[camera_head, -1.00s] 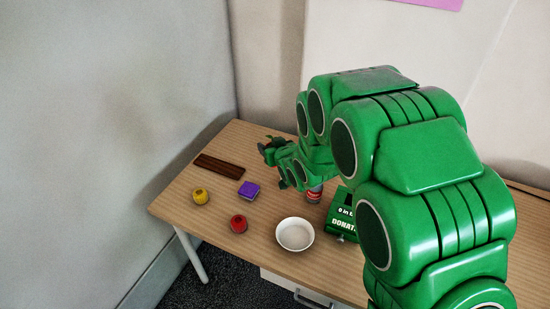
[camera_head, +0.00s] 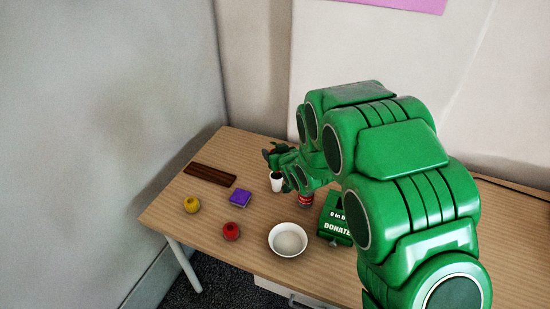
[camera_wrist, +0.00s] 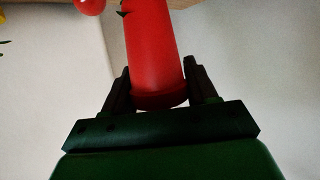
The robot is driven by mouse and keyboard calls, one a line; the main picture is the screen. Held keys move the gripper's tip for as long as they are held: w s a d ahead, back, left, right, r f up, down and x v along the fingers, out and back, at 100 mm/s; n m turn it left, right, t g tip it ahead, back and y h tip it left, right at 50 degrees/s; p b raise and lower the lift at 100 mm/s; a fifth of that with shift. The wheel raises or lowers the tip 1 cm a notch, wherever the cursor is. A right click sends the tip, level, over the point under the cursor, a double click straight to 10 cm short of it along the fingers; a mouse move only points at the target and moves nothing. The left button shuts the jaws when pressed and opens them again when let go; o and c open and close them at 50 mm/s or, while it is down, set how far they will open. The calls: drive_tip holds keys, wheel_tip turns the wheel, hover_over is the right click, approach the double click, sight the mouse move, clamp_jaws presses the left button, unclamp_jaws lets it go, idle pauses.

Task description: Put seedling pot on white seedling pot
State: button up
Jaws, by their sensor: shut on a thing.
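A red tapered seedling pot (camera_wrist: 155,55) sits between the two dark fingers of my gripper (camera_wrist: 160,75) in the wrist view, and the gripper is shut on it. A bit of green leaf shows at the pot's upper left edge. In the head view my gripper (camera_head: 277,156) is above the table's back part, and the held pot is mostly hidden there. The white seedling pot (camera_head: 277,182) stands on the table just below my gripper in that view, its top partly covered. I cannot tell whether the two pots touch.
On the wooden table (camera_head: 180,220) are a brown slab (camera_head: 210,174), a purple block (camera_head: 240,197), a yellow object (camera_head: 192,205), a red object (camera_head: 231,231) and a white bowl (camera_head: 288,240). A red can (camera_head: 306,200) and green donation box (camera_head: 336,221) stand near my arm.

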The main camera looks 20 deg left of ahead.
drive_tip(key=shift+f, duration=1.25)
drive_tip(key=o, duration=1.1)
drive_tip(key=shift+f, duration=0.1)
drive_tip(key=shift+v, duration=6.1)
drive_tip(key=shift+w, duration=0.1)
